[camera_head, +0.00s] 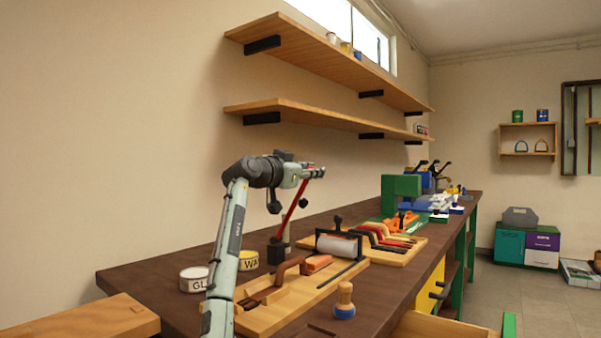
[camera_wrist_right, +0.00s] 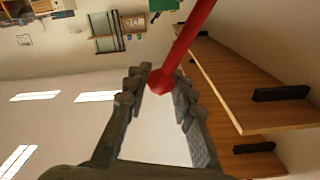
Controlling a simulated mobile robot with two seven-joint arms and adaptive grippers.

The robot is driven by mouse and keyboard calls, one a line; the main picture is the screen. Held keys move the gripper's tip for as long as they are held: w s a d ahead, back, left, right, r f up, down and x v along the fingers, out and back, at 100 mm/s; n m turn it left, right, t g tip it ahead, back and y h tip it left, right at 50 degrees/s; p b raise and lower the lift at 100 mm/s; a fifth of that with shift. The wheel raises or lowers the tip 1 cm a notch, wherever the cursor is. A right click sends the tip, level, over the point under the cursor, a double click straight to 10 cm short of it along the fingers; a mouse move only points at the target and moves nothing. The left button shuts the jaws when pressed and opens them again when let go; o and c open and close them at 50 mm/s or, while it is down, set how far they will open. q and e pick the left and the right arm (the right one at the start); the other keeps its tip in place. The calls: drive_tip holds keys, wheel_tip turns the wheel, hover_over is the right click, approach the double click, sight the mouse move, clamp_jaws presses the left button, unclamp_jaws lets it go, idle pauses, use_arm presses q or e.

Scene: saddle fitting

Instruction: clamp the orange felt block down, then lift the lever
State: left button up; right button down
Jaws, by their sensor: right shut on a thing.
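The orange felt block (camera_head: 318,263) lies on the wooden board beside the dark clamp base (camera_head: 277,251). I cannot tell whether anything presses on it. The red lever (camera_head: 291,212) rises from the clamp, tilted up to the right. My right gripper (camera_head: 313,172) is at its upper end, high above the bench. In the right wrist view, the rounded end of the red lever (camera_wrist_right: 186,44) sits between the fingertips of my right gripper (camera_wrist_right: 162,80), which is shut on it. My left gripper is not in view.
Tins marked GL (camera_head: 193,281) and WA (camera_head: 248,261) stand left of the board. A grey roll (camera_head: 338,246) and several hand tools lie to the right. A wooden-knobbed tool (camera_head: 345,303) stands in front. Shelves (camera_head: 320,117) hang above the bench.

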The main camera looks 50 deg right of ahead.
drive_tip(key=c, duration=1.3)
unclamp_jaws()
drive_tip(key=shift+a, duration=0.1)
drive_tip(key=a, duration=0.8)
drive_tip(key=s+a, duration=0.1)
drive_tip(key=a, duration=0.2)
drive_tip(key=shift+s+a, duration=0.1)
drive_tip(key=shift+a, duration=0.3)
